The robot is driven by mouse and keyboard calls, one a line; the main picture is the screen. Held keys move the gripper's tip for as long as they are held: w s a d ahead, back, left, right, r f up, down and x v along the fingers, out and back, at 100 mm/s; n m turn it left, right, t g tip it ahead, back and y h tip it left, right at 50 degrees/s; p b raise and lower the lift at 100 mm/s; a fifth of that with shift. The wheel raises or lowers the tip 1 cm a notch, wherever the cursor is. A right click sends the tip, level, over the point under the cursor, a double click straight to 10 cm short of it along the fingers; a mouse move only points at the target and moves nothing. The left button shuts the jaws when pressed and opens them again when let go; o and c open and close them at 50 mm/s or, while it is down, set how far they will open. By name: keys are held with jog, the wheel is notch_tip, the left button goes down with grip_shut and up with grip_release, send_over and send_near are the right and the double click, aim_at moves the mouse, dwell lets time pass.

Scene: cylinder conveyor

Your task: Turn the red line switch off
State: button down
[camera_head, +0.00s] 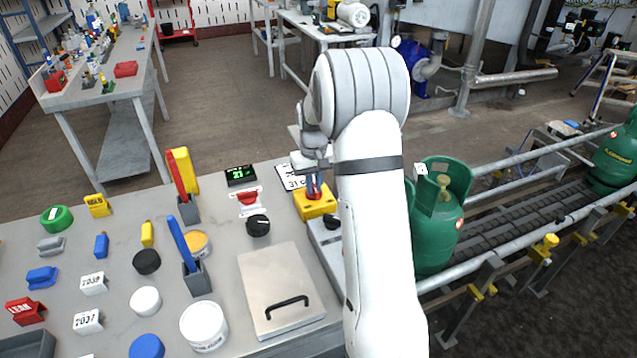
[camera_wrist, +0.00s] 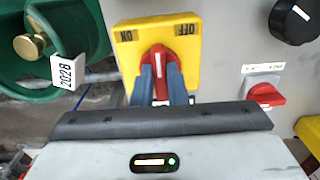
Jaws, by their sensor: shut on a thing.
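The line switch is a yellow plate (camera_head: 317,205) with a red rotary handle, beside the conveyor at the table's right edge. In the wrist view the yellow plate (camera_wrist: 204,55) carries ON at left and OFF at right, both upside down. My gripper (camera_head: 314,184) reaches down onto the plate. In the wrist view my gripper (camera_wrist: 160,72) has its blue-grey fingers closed on either side of the red handle (camera_wrist: 158,57). The fingers hide part of the handle, so I cannot tell exactly which label it points to.
A smaller red switch (camera_wrist: 264,94) and a black knob (camera_wrist: 294,20) sit to the right in the wrist view. A green cylinder (camera_head: 436,225) stands close by on the conveyor (camera_head: 520,218). A metal lid (camera_head: 277,278) and several small objects cover the table (camera_head: 226,255).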

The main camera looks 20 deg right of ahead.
aim_at(314, 186)
jog(key=m, duration=0.4)
jog(key=shift+w+r+m, duration=0.2)
jog(key=shift+w+m, duration=0.05)
jog(key=shift+m, duration=2.05)
jog(key=c, duration=1.4)
grip_release()
jog(key=shift+s+f, duration=0.1)
jog(key=shift+f, duration=0.05)
jog(key=shift+c, duration=0.2)
notch_tip(314, 186, up, 8)
jog(key=shift+f, duration=0.1)
